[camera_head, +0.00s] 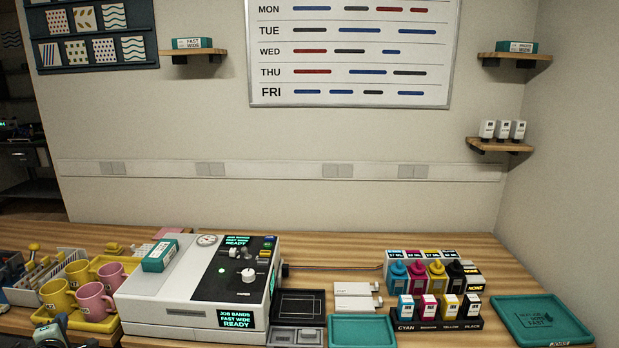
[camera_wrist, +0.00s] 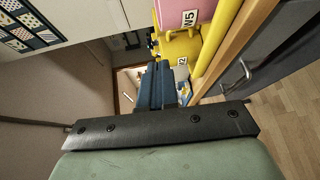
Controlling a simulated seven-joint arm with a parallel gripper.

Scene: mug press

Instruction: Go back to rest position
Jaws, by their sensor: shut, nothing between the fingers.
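My gripper (camera_wrist: 160,88) shows in the wrist view with its dark fingers together and nothing between them. Beyond the fingertips, at the upper right of that view, are a pink mug (camera_wrist: 180,14) and a yellow mug (camera_wrist: 182,48). The fingers look apart from both mugs, though the depth is hard to judge. In the head view, a dark part of my arm (camera_head: 48,333) shows at the lower left, in front of the yellow tray (camera_head: 101,325) that holds pink and yellow mugs.
The white mug press (camera_head: 165,305) stands right of the mugs, with a teal box (camera_head: 160,255) on top. Ink bottles (camera_head: 437,275), an ink rack (camera_head: 440,324) and teal trays (camera_head: 362,331) stand farther right. A wooden edge (camera_wrist: 235,45) and grey cabinet (camera_wrist: 260,50) lie right in the wrist view.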

